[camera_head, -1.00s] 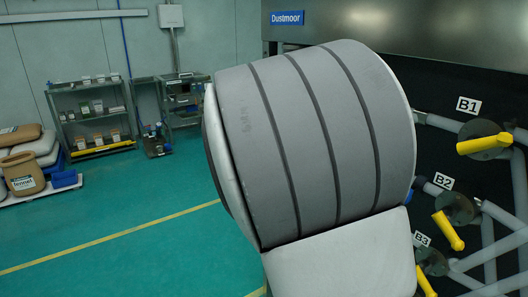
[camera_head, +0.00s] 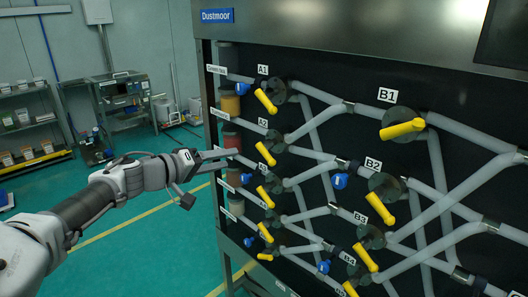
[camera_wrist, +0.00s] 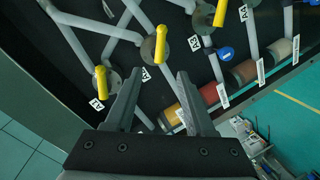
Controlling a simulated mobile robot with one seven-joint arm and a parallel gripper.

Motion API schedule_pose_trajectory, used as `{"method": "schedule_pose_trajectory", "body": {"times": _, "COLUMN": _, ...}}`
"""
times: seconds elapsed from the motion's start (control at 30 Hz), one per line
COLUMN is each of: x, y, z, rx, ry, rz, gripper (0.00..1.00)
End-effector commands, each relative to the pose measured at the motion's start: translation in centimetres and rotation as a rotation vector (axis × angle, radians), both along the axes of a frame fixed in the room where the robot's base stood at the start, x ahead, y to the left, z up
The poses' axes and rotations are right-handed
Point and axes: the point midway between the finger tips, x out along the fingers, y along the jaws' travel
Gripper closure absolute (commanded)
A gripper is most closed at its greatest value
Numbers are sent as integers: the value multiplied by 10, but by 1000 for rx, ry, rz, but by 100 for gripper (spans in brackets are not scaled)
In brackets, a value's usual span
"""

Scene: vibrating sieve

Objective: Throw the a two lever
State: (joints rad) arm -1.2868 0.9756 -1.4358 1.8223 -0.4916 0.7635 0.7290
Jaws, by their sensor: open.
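The A2 lever (camera_head: 265,153) is a yellow handle on a dark round hub on the black panel, below the A1 lever (camera_head: 266,101). In the wrist view the A2 lever (camera_wrist: 162,43) stands just ahead of my open gripper (camera_wrist: 160,76), roughly centred on the gap between the fingertips. In the head view my gripper (camera_head: 236,159) reaches in from the left, its fingertips left of the A2 lever. The fingers hold nothing. Whether a fingertip touches the panel is unclear.
The A1 lever (camera_wrist: 101,80) and A3 lever (camera_wrist: 220,12) flank the A2 lever in the wrist view. Grey pipes cross the panel. Coloured canisters (camera_head: 231,135) line its left edge, close to my fingers. The B1 lever (camera_head: 402,129) is farther right. Open green floor lies left.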

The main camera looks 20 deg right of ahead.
Motion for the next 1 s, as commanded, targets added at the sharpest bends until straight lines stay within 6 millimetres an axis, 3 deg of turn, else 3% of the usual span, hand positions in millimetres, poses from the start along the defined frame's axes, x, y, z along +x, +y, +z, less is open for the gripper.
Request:
{"method": "schedule_pose_trajectory", "body": {"times": 0.2, "x": 16, "y": -46, "z": -11, "rx": -2, "ry": 4, "rz": -6, "gripper": 45}}
{"method": "schedule_pose_trajectory", "body": {"times": 0.6, "x": 41, "y": -114, "z": -28, "rx": 1, "ry": 4, "rz": -4, "gripper": 45}}
{"method": "schedule_pose_trajectory", "body": {"times": 0.8, "x": 49, "y": -131, "z": -33, "rx": 0, "ry": 3, "rz": -1, "gripper": 45}}
{"method": "schedule_pose_trajectory", "body": {"times": 1.0, "x": 50, "y": -134, "z": -34, "rx": 1, "ry": 2, "rz": 0, "gripper": 45}}
